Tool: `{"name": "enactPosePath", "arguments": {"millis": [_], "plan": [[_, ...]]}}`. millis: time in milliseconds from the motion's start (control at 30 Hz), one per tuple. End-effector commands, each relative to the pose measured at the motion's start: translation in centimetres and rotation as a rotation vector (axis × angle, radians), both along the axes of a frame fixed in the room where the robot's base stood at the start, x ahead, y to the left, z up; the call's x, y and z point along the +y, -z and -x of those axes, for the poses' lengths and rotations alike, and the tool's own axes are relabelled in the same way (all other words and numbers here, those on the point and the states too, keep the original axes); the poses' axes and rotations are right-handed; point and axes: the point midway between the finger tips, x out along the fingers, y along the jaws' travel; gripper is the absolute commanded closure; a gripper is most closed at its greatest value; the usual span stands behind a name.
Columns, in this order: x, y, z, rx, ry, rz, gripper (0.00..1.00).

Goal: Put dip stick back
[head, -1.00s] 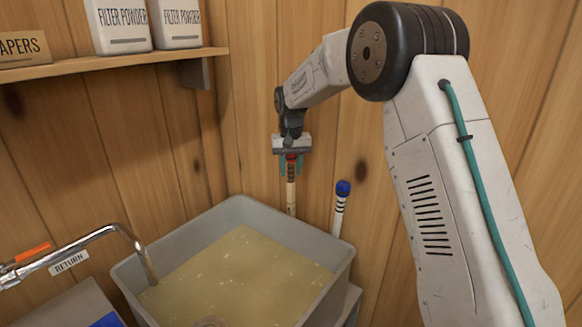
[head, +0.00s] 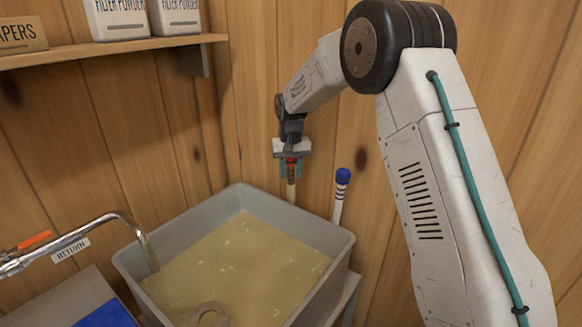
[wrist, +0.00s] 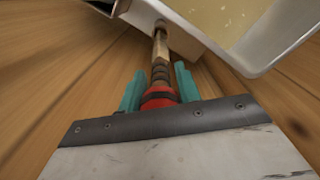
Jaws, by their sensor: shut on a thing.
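The dip stick I hold is a wooden rod (head: 291,192) with a red top and dark bands. My gripper (head: 290,168) is shut on it near its red top, behind the grey pan's far rim. In the wrist view, the teal fingers (wrist: 158,90) stand on both sides of the rod (wrist: 160,52). Its far end meets a pale bracket (wrist: 186,40) beside the pan's outer wall. I cannot tell how deep it sits there. A second stick, white with black bands and a blue cap (head: 342,178), stands to the right of my gripper.
A shelf (head: 110,53) with filter powder is at upper left. Plank walls stand close behind.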

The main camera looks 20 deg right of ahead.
Motion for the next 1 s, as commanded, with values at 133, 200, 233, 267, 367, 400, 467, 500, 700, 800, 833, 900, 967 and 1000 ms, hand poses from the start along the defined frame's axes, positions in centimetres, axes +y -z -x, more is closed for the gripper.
{"name": "enactPosePath", "arguments": {"millis": [133,200,233,267,367,400,467,500,700,800,833,900,967,1000], "plan": [[0.0,0.2,0.0,0.0,0.0,0.0,1.0],[0.0,0.2,-0.01,0.0,0.0,0.0,1.0],[0.0,0.19,0.0,0.0,0.0,0.0,1.0],[0.0,0.19,-0.01,0.0,0.0,0.0,1.0],[0.0,0.19,-0.01,0.0,0.0,0.0,0.47],[0.0,0.19,-0.01,0.0,0.0,0.0,0.41],[0.0,0.18,-0.01,0.0,0.0,0.0,0.41],[0.0,0.19,-0.01,0.0,0.0,0.0,0.41],[0.0,0.21,0.0,0.0,0.0,0.0,0.12],[0.0,0.21,0.0,0.0,0.0,0.0,0.12],[0.0,0.21,0.0,0.0,0.0,0.0,0.12],[0.0,0.2,0.0,0.0,0.0,0.0,0.12],[0.0,0.18,0.0,0.0,0.0,0.0,0.12],[0.0,0.1,-0.01,0.0,0.0,0.0,0.12]]}}
